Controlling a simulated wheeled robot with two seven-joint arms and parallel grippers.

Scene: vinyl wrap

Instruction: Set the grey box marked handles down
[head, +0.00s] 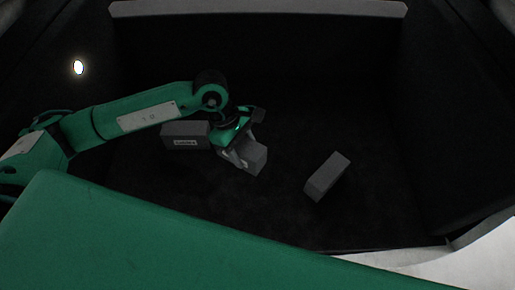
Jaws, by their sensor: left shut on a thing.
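My left gripper (239,147) reaches in from the left and is shut on a grey box (253,160), near the middle of the view. The held box is tilted, its upper part is covered by the gripper, and no marking shows on its visible faces. I cannot tell whether it touches the floor below. Another grey box (173,133), with a small light label on its front, is just left of the gripper, partly under my left arm. Its label is too small to read surely. My right gripper is not in view.
A third grey box (327,177) lies angled to the right of the gripper, with no label visible. The dark floor (290,222) around the boxes is mostly clear. Dark walls enclose the space, with a pale ledge (258,9) along the back.

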